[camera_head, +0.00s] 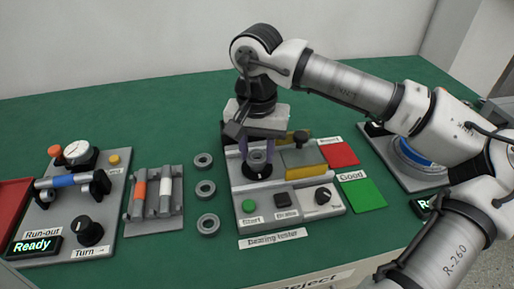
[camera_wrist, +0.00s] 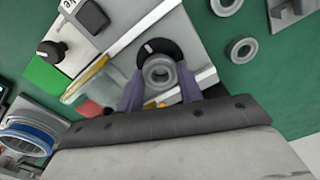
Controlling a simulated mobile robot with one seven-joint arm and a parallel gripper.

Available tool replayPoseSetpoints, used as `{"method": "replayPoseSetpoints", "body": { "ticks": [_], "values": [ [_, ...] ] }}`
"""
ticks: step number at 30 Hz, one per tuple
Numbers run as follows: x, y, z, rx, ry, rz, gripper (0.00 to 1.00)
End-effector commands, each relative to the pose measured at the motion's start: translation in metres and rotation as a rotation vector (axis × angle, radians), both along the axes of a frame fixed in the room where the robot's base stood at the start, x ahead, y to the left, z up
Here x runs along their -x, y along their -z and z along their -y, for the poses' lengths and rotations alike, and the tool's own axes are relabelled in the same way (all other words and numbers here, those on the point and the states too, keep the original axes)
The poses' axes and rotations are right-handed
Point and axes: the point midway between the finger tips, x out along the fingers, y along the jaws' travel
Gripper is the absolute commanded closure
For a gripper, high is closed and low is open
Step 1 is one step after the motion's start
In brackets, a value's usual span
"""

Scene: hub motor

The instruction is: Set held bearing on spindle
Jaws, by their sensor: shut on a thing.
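My gripper (camera_head: 257,148) points down over the bearing tester (camera_head: 236,206), its purple fingers on either side of a grey ring bearing (camera_head: 259,157). In the wrist view the held bearing (camera_wrist: 158,75) sits between the fingertips, with its hole facing the camera. The black round spindle base (camera_head: 256,173) is just below the bearing in the head view. In the wrist view this black disc (camera_wrist: 157,47) shows behind the bearing's upper edge. The spindle's tip is hidden by the bearing, and I cannot tell whether the two touch.
Three loose bearings (camera_head: 205,189) lie in a column left of the tester. A yellow-edged cover block (camera_head: 304,160) stands close right of the spindle. Green Good (camera_head: 363,195) and red Reject (camera_head: 340,154) pads lie further right. A run-out station (camera_head: 52,222) is at far left.

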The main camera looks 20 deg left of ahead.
Motion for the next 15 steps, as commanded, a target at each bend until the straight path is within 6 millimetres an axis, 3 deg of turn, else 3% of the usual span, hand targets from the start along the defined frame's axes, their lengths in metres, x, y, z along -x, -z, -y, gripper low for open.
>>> {"method": "replayPoseSetpoints", "body": {
  "ticks": [15],
  "values": [
    [0.0,0.0069,0.0,0.0,0.0,0.0,0.87]
  ]
}}
